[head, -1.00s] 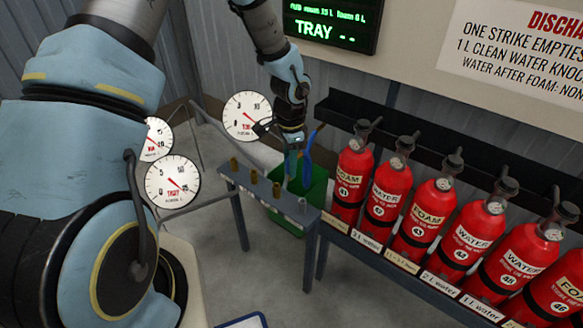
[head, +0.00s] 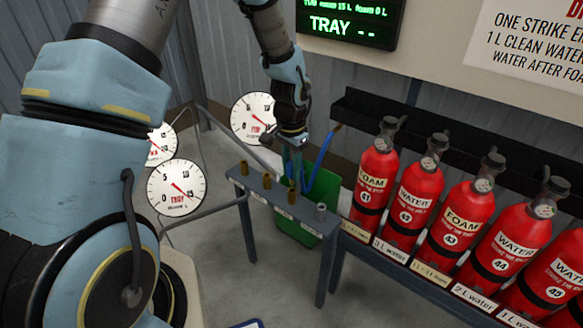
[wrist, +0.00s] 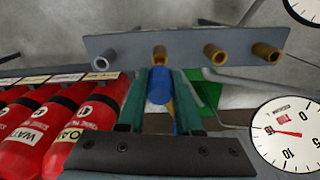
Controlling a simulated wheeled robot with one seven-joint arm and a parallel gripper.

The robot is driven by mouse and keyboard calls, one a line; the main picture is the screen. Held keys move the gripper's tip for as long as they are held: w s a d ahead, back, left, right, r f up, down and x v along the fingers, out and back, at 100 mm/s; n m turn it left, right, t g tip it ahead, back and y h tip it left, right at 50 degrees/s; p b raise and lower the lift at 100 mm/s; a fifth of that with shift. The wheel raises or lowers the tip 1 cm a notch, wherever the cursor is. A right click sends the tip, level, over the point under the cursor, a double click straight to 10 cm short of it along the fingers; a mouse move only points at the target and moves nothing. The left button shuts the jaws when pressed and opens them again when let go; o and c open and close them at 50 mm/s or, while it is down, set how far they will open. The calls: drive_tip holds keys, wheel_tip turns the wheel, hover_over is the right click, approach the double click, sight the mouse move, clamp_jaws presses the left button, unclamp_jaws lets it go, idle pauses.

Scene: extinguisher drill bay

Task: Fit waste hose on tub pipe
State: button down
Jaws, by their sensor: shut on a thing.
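My gripper (head: 291,170) is shut on the blue waste hose (head: 322,166), behind the grey pipe stand (head: 230,181). In the wrist view the hose's blue end (wrist: 159,88) sits between the two green fingers. It points at a brass pipe (wrist: 159,54), the one beside the grey pipe (wrist: 101,63). The hose end looks close to that pipe; I cannot tell whether they touch. Two more brass pipes (head: 243,168) stand farther along. The stand's labels are too small to read, so I cannot tell which pipe is the tub's.
A green bin (head: 336,208) stands behind and under the stand. A row of red extinguishers (head: 415,203) is on a shelf at the right. White dial gauges (head: 176,187) are at the left.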

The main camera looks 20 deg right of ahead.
sight(292, 182)
drive_tip(key=shift+f, duration=0.55)
idle(1.4)
drive_tip(key=shift+f+b, duration=0.65)
drive_tip(key=shift+f, duration=0.35)
drive_tip(key=shift+f+b, duration=0.35)
drive_tip(key=shift+f, duration=0.45)
idle(0.9)
drive_tip(key=c, duration=0.5)
unclamp_jaws()
